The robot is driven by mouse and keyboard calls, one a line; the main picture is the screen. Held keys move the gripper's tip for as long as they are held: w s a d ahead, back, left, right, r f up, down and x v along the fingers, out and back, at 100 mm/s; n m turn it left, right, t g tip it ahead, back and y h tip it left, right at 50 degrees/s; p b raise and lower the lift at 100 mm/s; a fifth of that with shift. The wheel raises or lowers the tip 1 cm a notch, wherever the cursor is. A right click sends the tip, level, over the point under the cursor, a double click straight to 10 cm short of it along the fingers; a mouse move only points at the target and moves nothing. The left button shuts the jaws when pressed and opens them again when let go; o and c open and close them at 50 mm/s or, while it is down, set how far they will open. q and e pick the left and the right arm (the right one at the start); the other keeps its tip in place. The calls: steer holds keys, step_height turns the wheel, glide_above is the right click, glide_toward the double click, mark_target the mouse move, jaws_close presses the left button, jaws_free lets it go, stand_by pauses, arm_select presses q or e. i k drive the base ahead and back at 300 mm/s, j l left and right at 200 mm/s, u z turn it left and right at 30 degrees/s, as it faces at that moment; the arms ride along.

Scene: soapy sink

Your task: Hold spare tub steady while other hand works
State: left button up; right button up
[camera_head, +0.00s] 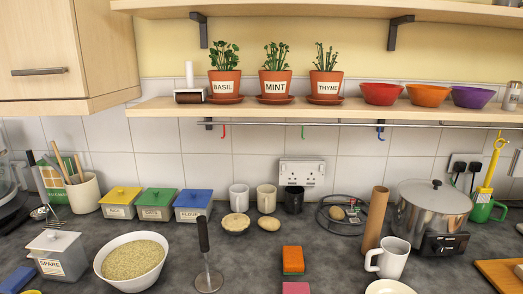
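The spare tub (57,254) is a grey lidded box with a "SPARE" label on its front. Neither of my grippers is in view, and nothing is seen touching the tub.
A white bowl of grain (131,263) stands close to the right of the tub. A whisk (53,218) is behind it and a blue block (17,279) at its left. A masher (206,262) stands right of the bowl.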

mark_target(70, 266)
steer(key=u, duration=1.4)
steer(key=i+j+z, duration=0.1)
steer(key=z, duration=0.25)
steer(key=i+j+z, duration=0.1)
steer(key=j+z, duration=0.35)
steer(key=z, duration=0.3)
